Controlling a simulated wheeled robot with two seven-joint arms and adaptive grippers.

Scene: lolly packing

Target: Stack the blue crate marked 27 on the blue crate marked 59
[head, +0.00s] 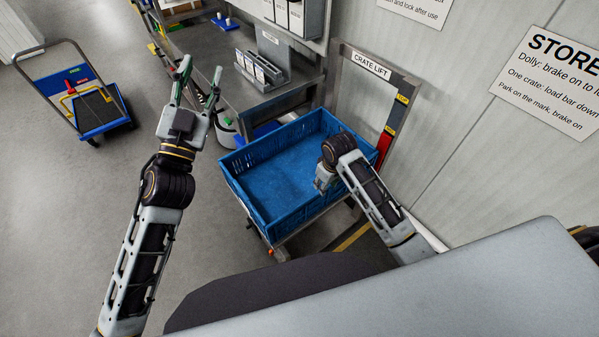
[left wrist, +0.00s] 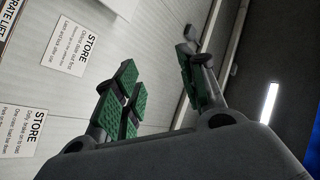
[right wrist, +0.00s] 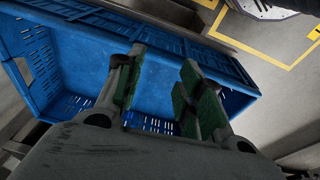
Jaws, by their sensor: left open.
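A large empty blue crate (head: 262,205) stands on a low frame by the crate lift; no number on it can be read. I cannot tell whether another crate is under it. Its inside and slotted walls fill much of the right wrist view (right wrist: 80,60). My right gripper (head: 322,182) is at the crate's right side; its green-padded fingers (right wrist: 160,90) are apart, with nothing visibly held. My left gripper (head: 196,82) is raised left of the crate, open and empty; in the left wrist view its fingers (left wrist: 158,88) point towards the wall and ceiling.
The crate lift frame (head: 400,98) stands behind the crate on the right, against the wall. A grey bench (head: 235,90) with small racks is behind. A blue trolley (head: 98,112) stands at far left on open floor. Something blue (head: 266,129) shows under the bench.

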